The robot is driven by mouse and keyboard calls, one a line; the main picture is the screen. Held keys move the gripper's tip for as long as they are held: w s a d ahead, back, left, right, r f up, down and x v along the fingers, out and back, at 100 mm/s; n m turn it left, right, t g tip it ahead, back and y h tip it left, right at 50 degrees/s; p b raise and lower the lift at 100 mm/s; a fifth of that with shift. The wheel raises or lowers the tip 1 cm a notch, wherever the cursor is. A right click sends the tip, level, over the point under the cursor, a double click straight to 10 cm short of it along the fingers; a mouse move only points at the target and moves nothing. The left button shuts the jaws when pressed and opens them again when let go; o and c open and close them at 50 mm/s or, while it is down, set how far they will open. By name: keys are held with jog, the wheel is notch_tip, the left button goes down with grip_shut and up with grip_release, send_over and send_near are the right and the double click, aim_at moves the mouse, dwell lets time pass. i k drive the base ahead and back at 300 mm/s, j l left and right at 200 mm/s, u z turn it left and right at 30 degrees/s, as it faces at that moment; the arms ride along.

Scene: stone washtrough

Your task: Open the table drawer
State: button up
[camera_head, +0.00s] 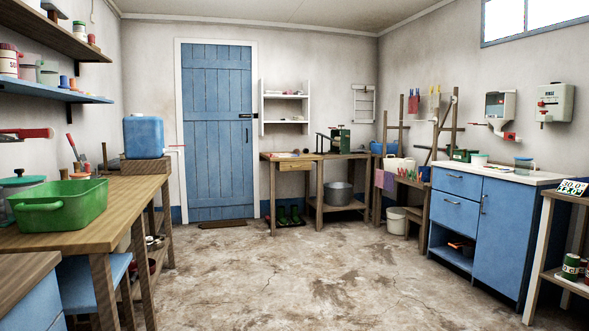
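A small wooden table (268,158) stands against the far wall, just right of the blue door. Its drawer (294,166) has a pale wooden front under the tabletop and looks shut. The drawer's handle is too small to make out. A few small items lie on the tabletop. My gripper is not in view.
The concrete floor (290,270) is clear up to the far table. A wooden workbench (60,236) with a green basin (60,203) stands at left. A blue cabinet (500,238) and a shelf stand at right.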

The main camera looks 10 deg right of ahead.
aim_at(303, 164)
jog(key=i+z, duration=0.2)
jog(key=i, duration=5.1)
jog(key=i+u, duration=0.1)
jog(key=i, duration=0.55)
jog(key=i+l+u, duration=0.15)
jog(key=i, duration=0.45)
jog(key=i+l+u, duration=0.1)
jog(key=i, duration=0.55)
jog(key=l, duration=0.1)
